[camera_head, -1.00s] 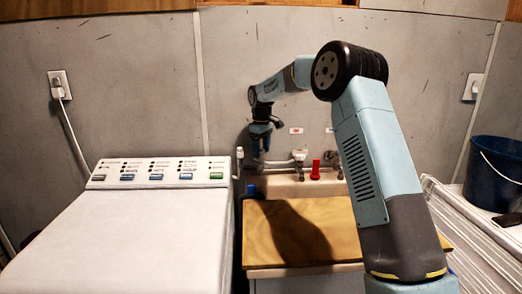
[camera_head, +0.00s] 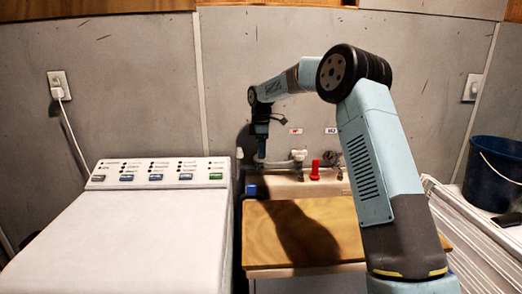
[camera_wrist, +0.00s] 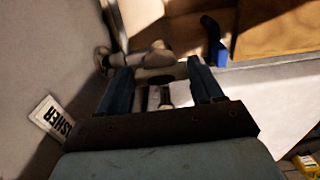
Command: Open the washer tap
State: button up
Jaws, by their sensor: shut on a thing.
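The washer tap (camera_wrist: 155,58) is a pale metal fitting at the wall, seen between my fingertips in the wrist view. A partly visible "WASHER" label (camera_wrist: 52,120) is on the wall at left there. My gripper (camera_wrist: 160,72) has one blue finger on each side of the fitting and is shut on it. In the head view my gripper (camera_head: 261,158) points down by the wall behind the counter, left of a white-topped tap (camera_head: 298,156). The grip itself is small and dark there, and the washer tap is mostly hidden behind the fingers.
A white washing machine (camera_head: 130,240) stands at left, beside a wooden-topped counter (camera_head: 340,225). A small blue item (camera_wrist: 222,55) is near the fingers. A dark bucket (camera_head: 495,165) is at far right.

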jog(key=shift+w+d, duration=0.1)
dwell(0.3)
jog(key=o, duration=1.1)
jog(key=shift+c, duration=0.2)
jog(key=shift+r, duration=0.1)
notch_tip(320, 180, up, 14)
jog(key=shift+f, duration=0.25)
